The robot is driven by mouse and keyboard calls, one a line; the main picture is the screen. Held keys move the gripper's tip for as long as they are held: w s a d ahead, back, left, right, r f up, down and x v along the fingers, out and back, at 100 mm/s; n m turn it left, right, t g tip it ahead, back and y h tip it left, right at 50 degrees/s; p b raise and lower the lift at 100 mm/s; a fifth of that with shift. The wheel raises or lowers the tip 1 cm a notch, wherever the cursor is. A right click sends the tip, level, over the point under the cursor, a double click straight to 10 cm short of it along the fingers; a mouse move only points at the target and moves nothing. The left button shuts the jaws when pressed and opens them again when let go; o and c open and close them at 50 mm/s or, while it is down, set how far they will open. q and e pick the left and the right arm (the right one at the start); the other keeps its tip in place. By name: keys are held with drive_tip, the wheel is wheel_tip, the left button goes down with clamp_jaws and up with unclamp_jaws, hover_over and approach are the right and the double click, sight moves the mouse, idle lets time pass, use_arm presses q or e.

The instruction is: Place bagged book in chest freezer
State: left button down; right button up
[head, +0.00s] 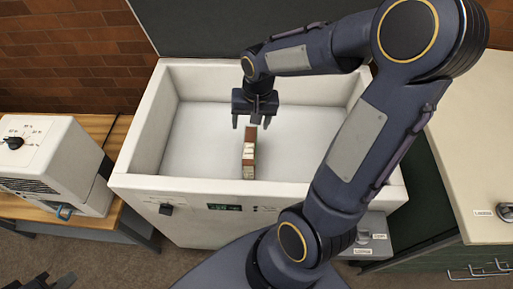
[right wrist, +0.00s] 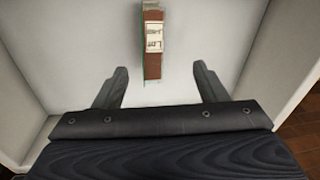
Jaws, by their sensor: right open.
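The bagged book (head: 249,158) is a narrow brown block with pale labels. It rests inside the white chest freezer (head: 148,125), around the middle of its floor near the front wall. In the right wrist view the book (right wrist: 153,42) lies beyond the fingers, lined up with the gap between them. My right gripper (head: 252,122) is over the freezer's inside, open and empty, with its fingers apart from the book. My left gripper (head: 40,283) shows only partly as a dark shape at the bottom left edge; its jaws are not clear.
The freezer's dark lid (head: 250,30) stands raised at the back. A white device with a dial (head: 45,160) sits on a wooden bench (head: 100,208) at left. A pale-topped cabinet (head: 475,130) is at right. Freezer floor around the book is clear.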

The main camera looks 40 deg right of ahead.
drive_tip(key=s+a+r+n+t+y, duration=0.1)
drive_tip(key=s+a+r+n+t, duration=0.1)
drive_tip(key=s+a+r, duration=0.2)
drive_tip(key=s+a+r+n+t+y, duration=0.2)
drive_tip(key=s+a+r+n, duration=0.1)
drive_tip(key=s, duration=0.7)
drive_tip(key=shift+s+a+r, duration=0.2)
drive_tip(key=shift+a+r, duration=0.55)
